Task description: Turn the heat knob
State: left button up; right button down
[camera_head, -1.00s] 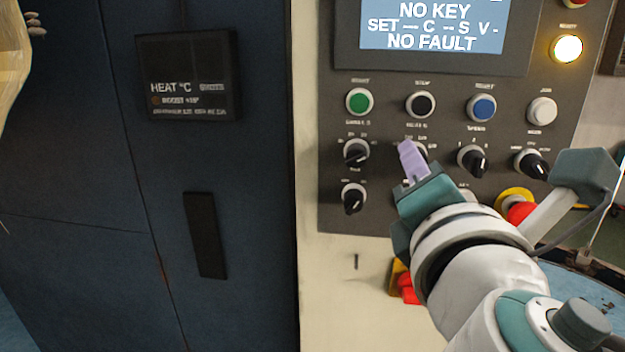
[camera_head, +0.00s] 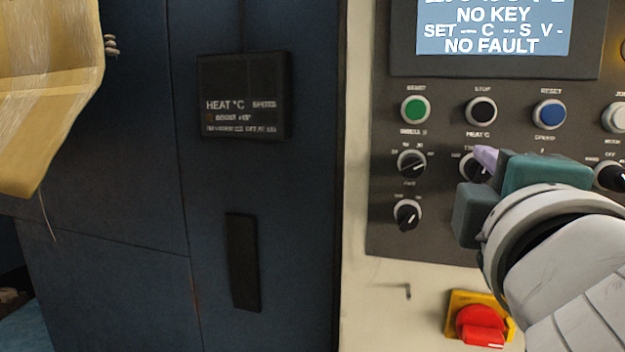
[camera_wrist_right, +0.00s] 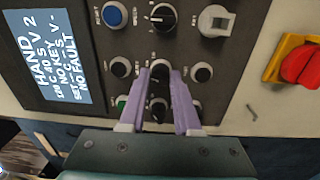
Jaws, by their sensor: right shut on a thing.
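The heat knob (camera_head: 473,167) is a black knob with a pale ring below the HEAT °C label on the grey control panel (camera_head: 390,235). My right gripper (camera_head: 485,158) is at it, with its lilac fingers partly covering the knob's right side. In the right wrist view the two fingers (camera_wrist_right: 160,72) reach to either side of the heat knob (camera_wrist_right: 160,69), and the gripper is shut on it. The knob's pointer is hard to read there. My left gripper is not in view.
Other knobs (camera_head: 411,165) and push buttons (camera_head: 415,110) sit close around the heat knob. A red switch on a yellow plate (camera_head: 481,325) is below the panel. The display (camera_head: 493,30) reads NO KEY, NO FAULT. A dark blue cabinet (camera_head: 140,200) stands at left.

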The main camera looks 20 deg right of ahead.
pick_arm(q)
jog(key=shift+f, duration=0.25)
pick_arm(e)
jog(key=shift+f+m, duration=0.15)
jog(key=shift+m, duration=0.15)
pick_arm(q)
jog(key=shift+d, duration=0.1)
pick_arm(e)
jog(key=c, duration=0.6)
grip_release()
jog(key=shift+c, duration=0.2)
